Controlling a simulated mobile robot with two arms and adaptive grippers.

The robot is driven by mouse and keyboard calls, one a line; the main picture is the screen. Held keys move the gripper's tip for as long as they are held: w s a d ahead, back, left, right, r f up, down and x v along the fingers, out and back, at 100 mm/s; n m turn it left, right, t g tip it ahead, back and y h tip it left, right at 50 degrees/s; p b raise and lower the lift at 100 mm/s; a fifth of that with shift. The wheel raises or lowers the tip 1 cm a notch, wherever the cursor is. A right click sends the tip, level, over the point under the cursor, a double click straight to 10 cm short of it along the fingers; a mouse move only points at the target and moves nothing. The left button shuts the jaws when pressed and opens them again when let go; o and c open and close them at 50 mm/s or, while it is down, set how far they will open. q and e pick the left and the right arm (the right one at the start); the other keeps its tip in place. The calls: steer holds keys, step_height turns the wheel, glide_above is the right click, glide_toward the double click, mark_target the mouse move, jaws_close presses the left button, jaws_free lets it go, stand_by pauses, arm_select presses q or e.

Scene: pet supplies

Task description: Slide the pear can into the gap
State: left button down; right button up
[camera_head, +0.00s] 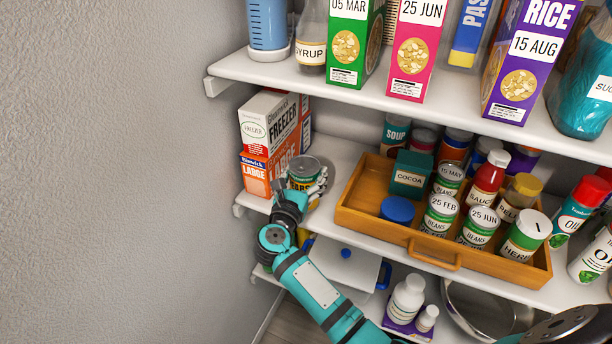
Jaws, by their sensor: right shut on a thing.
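A strip of bare shelf lies between the can and the wooden tray (345,205). My left gripper is not in view.
The tray holds bean cans (440,213), a cocoa box (410,175) and several bottles and jars. The upper shelf (350,92) overhangs behind with boxes. Below are a white lidded container (345,268) and white bottles (406,298). The wall is at the left.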

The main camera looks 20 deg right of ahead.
mark_target(300, 186)
steer(key=o, duration=1.8)
steer(key=v, duration=0.7)
steer(key=shift+s+a, duration=0.2)
